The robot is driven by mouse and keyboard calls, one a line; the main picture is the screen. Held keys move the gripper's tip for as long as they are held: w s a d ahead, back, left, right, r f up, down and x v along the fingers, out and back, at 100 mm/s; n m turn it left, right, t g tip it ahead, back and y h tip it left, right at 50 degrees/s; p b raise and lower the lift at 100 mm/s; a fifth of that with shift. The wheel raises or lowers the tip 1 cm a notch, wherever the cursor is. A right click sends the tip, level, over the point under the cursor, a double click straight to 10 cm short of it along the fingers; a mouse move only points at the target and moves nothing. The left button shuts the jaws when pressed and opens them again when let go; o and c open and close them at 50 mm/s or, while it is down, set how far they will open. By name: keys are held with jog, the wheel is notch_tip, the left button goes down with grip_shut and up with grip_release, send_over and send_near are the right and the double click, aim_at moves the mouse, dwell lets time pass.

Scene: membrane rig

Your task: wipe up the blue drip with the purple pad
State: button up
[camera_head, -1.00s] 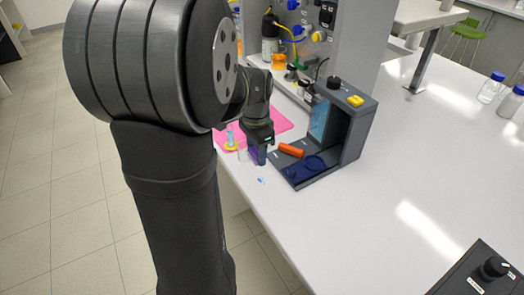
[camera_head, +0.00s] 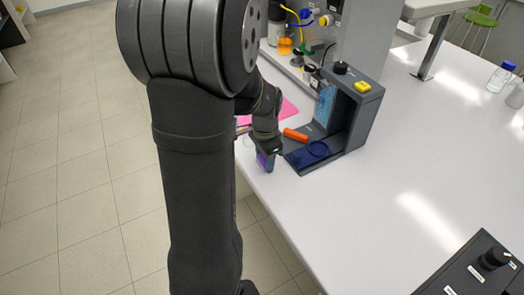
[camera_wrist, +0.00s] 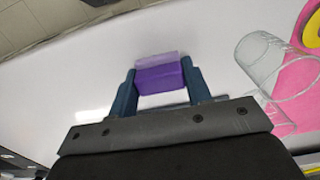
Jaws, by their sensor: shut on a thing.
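My gripper (camera_wrist: 160,85) is shut on the purple pad (camera_wrist: 160,78), which sits between the two blue-grey fingers in the wrist view. In the head view the pad (camera_head: 264,162) hangs under my gripper (camera_head: 266,151), low over the white bench near its front edge and just left of the dark rig. I cannot tell whether the pad touches the bench. No blue drip can be made out in either view now; the pad and gripper may hide it.

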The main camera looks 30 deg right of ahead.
jog(key=shift+s, duration=1)
jog(key=shift+w, duration=1.95)
jog(key=shift+r, duration=4.1)
jog(key=shift+f, duration=0.2)
